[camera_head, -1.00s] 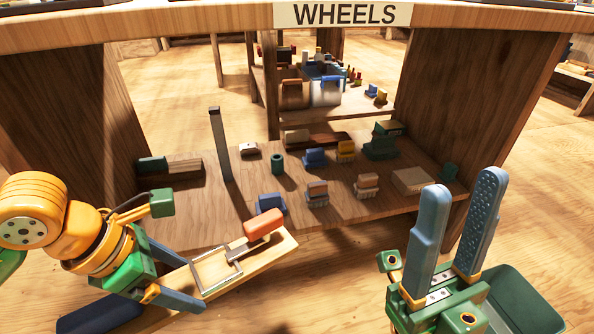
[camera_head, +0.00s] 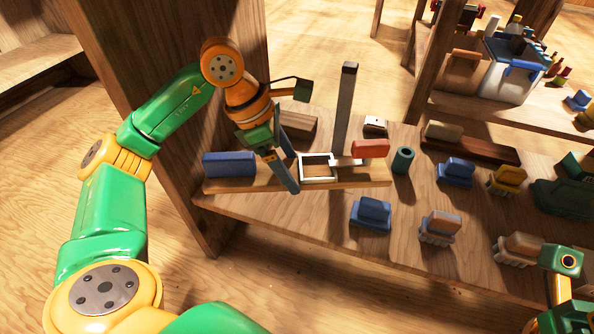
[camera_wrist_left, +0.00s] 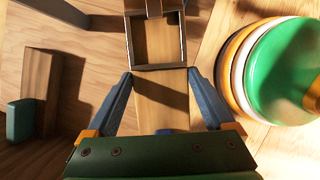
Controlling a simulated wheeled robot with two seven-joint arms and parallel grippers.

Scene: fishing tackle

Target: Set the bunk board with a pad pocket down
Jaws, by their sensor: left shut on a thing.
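My left gripper (camera_head: 290,172) is shut on the board between the blue pad and the pocket. In the left wrist view the blue fingers flank the plank (camera_wrist_left: 160,93), with the pocket frame (camera_wrist_left: 155,66) beyond. The board is level over the low shelf's left front; I cannot tell if it touches. Only part of my right gripper (camera_head: 562,285) shows; its fingers are out of view.
A wooden side panel (camera_head: 165,110) stands left of the board.

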